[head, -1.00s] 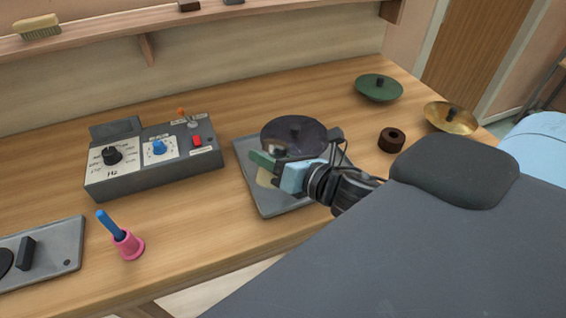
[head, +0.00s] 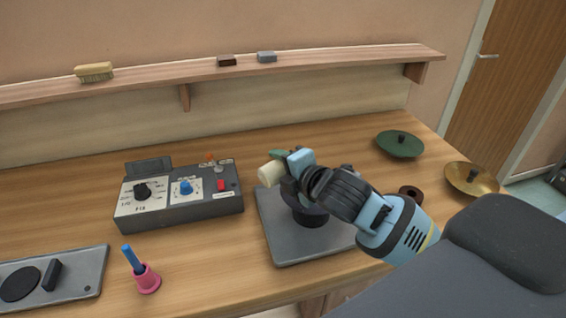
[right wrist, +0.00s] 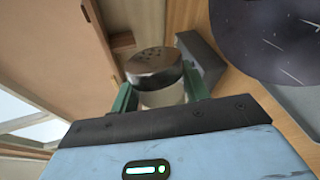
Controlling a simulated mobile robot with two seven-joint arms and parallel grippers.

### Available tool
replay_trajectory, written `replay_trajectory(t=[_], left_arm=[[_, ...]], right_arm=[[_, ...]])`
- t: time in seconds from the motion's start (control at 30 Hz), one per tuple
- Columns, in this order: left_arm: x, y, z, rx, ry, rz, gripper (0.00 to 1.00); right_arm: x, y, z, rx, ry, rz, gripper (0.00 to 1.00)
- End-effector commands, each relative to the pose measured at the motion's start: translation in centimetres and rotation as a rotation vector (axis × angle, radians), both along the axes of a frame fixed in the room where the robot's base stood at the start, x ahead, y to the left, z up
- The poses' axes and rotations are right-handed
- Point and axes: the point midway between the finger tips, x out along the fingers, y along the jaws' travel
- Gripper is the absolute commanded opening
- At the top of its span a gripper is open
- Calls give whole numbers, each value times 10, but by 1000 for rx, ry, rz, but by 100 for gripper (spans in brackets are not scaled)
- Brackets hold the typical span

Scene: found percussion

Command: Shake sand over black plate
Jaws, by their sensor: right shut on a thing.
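My right gripper (head: 282,165) is shut on a cream shaker (head: 270,173), which it holds tilted above the back left of the plate's stand. In the right wrist view the shaker (right wrist: 158,72) has a shiny metal cap with small holes, between the green fingers (right wrist: 160,95). The black plate (right wrist: 272,35) shows at the upper right there, apart from the shaker, with pale specks and streaks on it. In the head view my right gripper and arm hide most of the plate. My left gripper is not in view.
The plate's grey base (head: 290,250) stands on the wooden bench. A control box (head: 180,212) is to its left, with a pink-based blue-handled item (head: 148,279) in front. A green cymbal (head: 399,147) and brass cymbal (head: 470,180) are at right. A shelf (head: 330,62) runs behind.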

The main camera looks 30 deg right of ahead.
Motion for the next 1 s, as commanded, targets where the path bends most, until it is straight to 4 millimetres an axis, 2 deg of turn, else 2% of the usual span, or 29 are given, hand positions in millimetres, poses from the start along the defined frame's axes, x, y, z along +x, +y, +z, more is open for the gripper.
replay_trajectory(t=[0.2, 0.4, 1.0], left_arm=[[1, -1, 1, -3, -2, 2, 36], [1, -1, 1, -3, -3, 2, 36], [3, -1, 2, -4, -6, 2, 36]], right_arm=[[0, 0, -18, 334, 44, -3, 17], [0, 0, -26, 505, 65, -1, 17], [-2, 0, -28, 547, 70, 1, 17]])
